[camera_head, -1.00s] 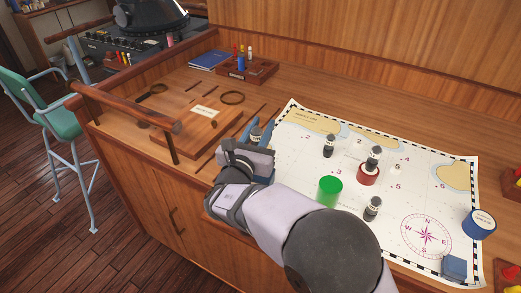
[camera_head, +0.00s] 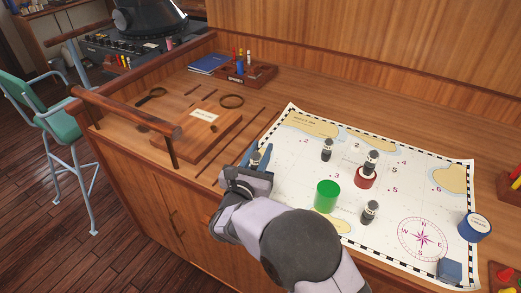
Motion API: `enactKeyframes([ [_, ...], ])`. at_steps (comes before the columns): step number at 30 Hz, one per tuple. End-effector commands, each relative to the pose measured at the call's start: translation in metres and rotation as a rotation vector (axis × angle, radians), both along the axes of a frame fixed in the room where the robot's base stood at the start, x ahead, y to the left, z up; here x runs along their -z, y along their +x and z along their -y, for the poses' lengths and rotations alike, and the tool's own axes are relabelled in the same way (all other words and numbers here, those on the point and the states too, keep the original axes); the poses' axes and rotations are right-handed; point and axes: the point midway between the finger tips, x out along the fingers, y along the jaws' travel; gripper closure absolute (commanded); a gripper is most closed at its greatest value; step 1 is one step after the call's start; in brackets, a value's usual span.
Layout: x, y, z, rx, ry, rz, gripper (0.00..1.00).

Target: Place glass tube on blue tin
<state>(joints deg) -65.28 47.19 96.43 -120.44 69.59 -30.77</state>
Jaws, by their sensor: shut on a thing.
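My gripper (camera_head: 256,156) is over the left edge of the chart, shut on a small glass tube (camera_head: 255,159) with a dark top. The fingers and wrist hide most of that tube. The blue tin (camera_head: 474,227) stands at the right edge of the chart, far to the right of my gripper, with a pale label on its top. Similar tubes stand upright on the chart: one (camera_head: 327,151) near the middle and one (camera_head: 370,212) nearer the front.
A green tin (camera_head: 327,197) stands on the chart (camera_head: 400,180), between my gripper and the blue tin. A blue block (camera_head: 449,270) sits at the front right. A wooden board (camera_head: 198,130) lies to the left, and a pen rack (camera_head: 247,74) stands behind.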

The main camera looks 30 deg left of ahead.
Motion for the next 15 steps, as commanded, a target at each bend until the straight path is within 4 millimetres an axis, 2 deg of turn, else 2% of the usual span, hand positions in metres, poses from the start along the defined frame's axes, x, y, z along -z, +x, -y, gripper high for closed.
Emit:
enactKeyframes([
  [7, 0.0042, 0.0, 0.0, 0.0, 0.0, 0.0, 0.97],
  [8, 0.0039, 0.0, 0.0001, 0.0, 0.0, 0.0, 0.73],
  [10, 0.0029, 0.0, 0.0001, 0.0, 0.0, 0.0, 0.57],
  [15, 0.0029, 0.0, 0.0001, 0.0, 0.0, -0.001, 0.57],
])
